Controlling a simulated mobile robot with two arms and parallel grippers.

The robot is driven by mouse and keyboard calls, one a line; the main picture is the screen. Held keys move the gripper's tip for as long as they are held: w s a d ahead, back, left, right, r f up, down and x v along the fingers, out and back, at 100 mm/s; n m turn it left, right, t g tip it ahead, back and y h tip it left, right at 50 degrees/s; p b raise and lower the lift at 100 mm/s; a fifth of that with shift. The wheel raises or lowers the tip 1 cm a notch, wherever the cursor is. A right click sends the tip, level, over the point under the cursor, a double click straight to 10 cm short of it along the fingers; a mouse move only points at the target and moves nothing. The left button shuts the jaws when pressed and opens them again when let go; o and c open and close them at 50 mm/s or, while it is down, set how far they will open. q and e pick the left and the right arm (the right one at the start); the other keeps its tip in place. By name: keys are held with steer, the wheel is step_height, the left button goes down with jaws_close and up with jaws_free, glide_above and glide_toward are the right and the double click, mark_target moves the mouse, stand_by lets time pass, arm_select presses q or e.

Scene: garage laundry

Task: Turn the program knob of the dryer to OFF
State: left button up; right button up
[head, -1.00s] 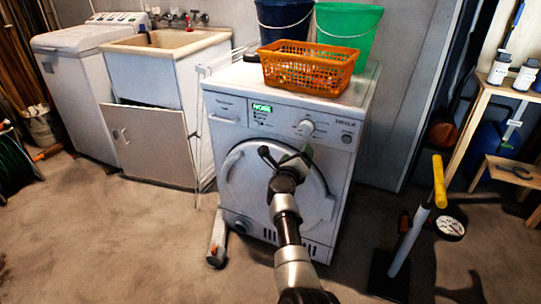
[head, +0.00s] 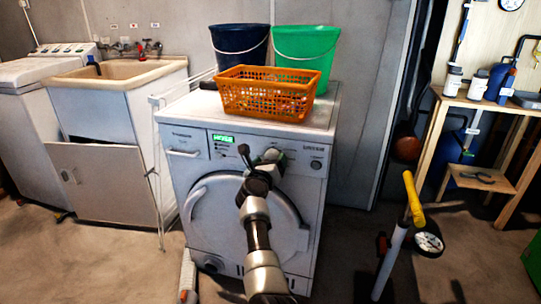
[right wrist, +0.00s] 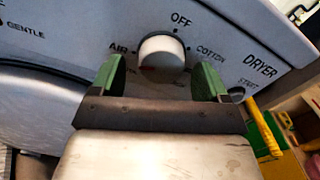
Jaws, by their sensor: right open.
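The white dryer (head: 178,208) stands in the middle of the head view. Its round white program knob (head: 272,155) is on the upper panel, partly behind my right gripper. In the right wrist view the knob (right wrist: 161,50) shows close up, with OFF printed above it, AIR at left and COTTON at right. Which mark the knob points to I cannot tell. My right gripper (right wrist: 160,76) is open, its green-padded fingers on either side of the knob's lower part, with gaps visible at both sides. It also shows in the head view (head: 262,160). My left gripper is out of view.
An orange basket (head: 268,97) sits on the dryer, with a blue bucket (head: 238,45) and a green bucket (head: 310,50) behind. A drying rack stands at its left. A yellow-handled pump (head: 398,240) stands on the floor at right.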

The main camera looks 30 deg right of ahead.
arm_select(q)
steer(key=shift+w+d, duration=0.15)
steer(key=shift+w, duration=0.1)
arm_select(e)
steer(key=shift+w+d, duration=0.25)
steer(key=shift+d, duration=0.05)
steer(key=shift+r, duration=0.15)
steer(key=c, duration=0.9)
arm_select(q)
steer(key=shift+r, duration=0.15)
